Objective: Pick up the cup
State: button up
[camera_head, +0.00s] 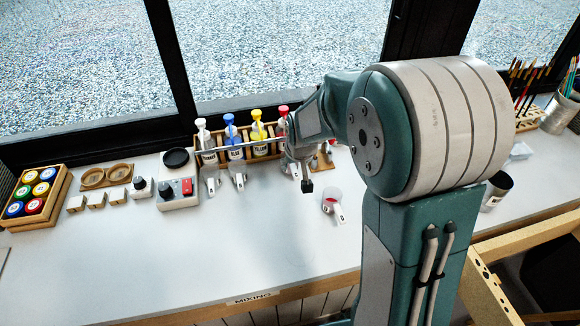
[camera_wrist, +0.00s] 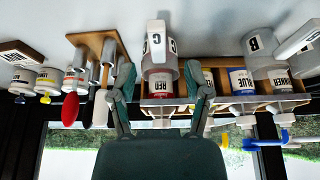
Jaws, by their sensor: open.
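My gripper (camera_wrist: 162,84) is open, its two fingers apart in the upside-down wrist view. In the head view my gripper (camera_head: 304,178) hangs low over the bench, largely covering the spot before the red bottle. The frames do not show which cup is meant.
Two more cups (camera_head: 211,178) (camera_head: 239,174) stand left of my gripper. A wooden rack of bottles (camera_head: 222,139) is behind. The front of the bench (camera_head: 200,250) is clear.

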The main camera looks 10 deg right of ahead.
aim_at(294, 170)
jog(key=x, duration=0.5)
jog(key=shift+s, duration=0.15)
grip_shut()
